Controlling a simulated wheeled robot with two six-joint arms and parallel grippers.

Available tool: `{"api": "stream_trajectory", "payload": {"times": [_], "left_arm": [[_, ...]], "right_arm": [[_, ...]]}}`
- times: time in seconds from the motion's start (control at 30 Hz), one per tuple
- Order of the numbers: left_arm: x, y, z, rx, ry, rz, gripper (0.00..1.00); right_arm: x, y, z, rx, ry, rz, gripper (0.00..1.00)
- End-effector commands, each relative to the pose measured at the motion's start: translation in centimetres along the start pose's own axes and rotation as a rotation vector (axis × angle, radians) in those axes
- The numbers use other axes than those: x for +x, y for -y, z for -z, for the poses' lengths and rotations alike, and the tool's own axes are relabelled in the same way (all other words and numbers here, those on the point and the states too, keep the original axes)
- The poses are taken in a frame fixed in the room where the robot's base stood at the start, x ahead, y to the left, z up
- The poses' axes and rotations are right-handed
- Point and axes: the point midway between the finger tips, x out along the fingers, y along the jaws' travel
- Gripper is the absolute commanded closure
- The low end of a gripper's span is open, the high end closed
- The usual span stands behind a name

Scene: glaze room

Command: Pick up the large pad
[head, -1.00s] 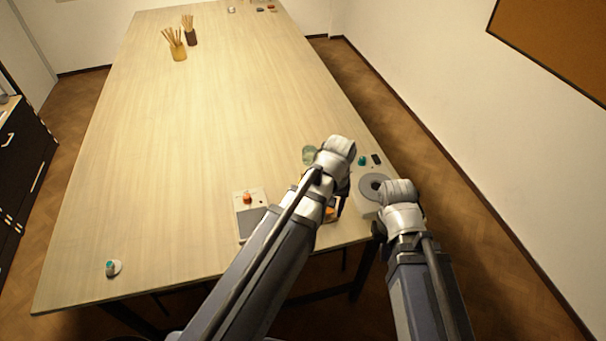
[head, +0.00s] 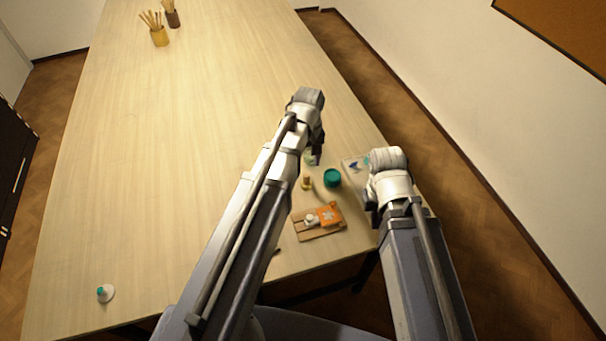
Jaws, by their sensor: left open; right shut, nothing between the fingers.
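No thing is plainly the large pad. The likeliest is an orange square with a pale star-like mark (head: 331,214), lying on a wooden board (head: 322,233) near the table's front right, beside a small white piece (head: 311,219). My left gripper (head: 316,158) points down over the table beyond the board, open and apart from the orange square. My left arm hides part of the table to the left of the board. My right gripper (head: 373,212) is shut and empty near the right edge, partly hidden by its own wrist.
A teal jar (head: 332,178) and a small yellowish-brown piece (head: 307,184) stand behind the board. A pale flat thing (head: 350,163) lies by the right wrist. A white disc with a teal top (head: 106,294) sits front left. The table's (head: 190,150) middle is clear.

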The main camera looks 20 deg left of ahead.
Motion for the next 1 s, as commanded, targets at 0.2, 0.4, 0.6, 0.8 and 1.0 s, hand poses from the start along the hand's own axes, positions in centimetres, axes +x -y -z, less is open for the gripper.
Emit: {"api": "stream_trajectory", "payload": {"times": [0.2, 0.4, 0.6, 0.8, 1.0], "left_arm": [[0.0, 0.0, 0.0, 0.001, 0.0, 0.0, 0.43], [0.9, 0.0, 0.0, 0.001, 0.0, 0.0, 0.43], [2.7, 0.0, -0.1, 0.001, 0.0, 0.0, 0.43], [2.7, 0.0, -0.1, 0.001, 0.0, 0.0, 0.43], [4.1, 0.2, -0.2, 0.001, 0.0, 0.0, 0.43]], "right_arm": [[0.0, 0.0, 0.0, 0.0, 0.0, 0.0, 1.0], [0.9, 0.1, 0.0, 0.0, 0.0, 0.0, 1.0], [2.7, 0.2, 0.1, -0.002, 0.0, 0.0, 1.0], [2.7, 0.2, 0.1, -0.002, 0.0, -0.001, 1.0], [4.0, 0.4, 0.2, -0.002, 0.0, 0.0, 1.0]]}}
